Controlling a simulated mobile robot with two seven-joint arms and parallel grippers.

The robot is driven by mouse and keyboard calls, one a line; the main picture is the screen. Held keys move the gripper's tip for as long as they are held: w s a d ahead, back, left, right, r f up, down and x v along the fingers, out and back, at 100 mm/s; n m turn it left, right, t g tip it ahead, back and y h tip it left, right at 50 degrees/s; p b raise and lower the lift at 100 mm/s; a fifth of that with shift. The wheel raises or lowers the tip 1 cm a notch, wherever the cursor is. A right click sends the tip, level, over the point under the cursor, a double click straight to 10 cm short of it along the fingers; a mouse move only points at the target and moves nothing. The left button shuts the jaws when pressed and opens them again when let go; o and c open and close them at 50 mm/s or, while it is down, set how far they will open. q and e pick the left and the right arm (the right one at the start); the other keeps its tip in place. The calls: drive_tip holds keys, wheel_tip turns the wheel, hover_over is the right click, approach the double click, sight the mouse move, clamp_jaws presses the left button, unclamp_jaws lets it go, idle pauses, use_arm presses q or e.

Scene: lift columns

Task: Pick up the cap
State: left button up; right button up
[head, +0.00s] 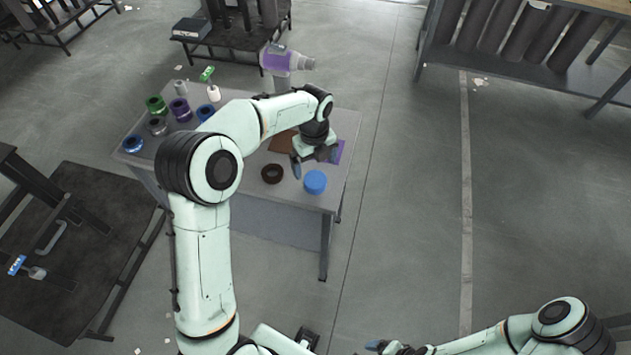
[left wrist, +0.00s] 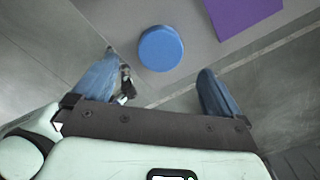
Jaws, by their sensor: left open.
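A blue round cap (head: 315,182) lies on the grey table near its front right edge. It also shows in the left wrist view (left wrist: 160,48), at the top, ahead of the fingertips and roughly between their lines. My left gripper (head: 316,161) is open and empty, above the table just behind the cap in the head view. Its blue fingers show in the left wrist view (left wrist: 157,75). My right gripper (head: 383,347) is at the bottom edge of the head view, partly cut off, away from the table; its jaw state is unclear.
A dark brown ring (head: 272,174) lies left of the cap. A purple sheet (left wrist: 238,14) lies beside the cap, partly hidden by my gripper in the head view. Several coloured rolls (head: 157,106) stand at the table's left. Floor right of the table is clear.

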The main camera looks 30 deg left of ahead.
sight(315, 179)
use_arm(q)
drive_tip(key=shift+w+f, duration=0.1)
drive_tip(key=shift+f, duration=0.55)
wheel_tip(315, 179, down, 5)
drive_tip(key=shift+d, duration=0.15)
drive_tip(key=c, duration=1.2)
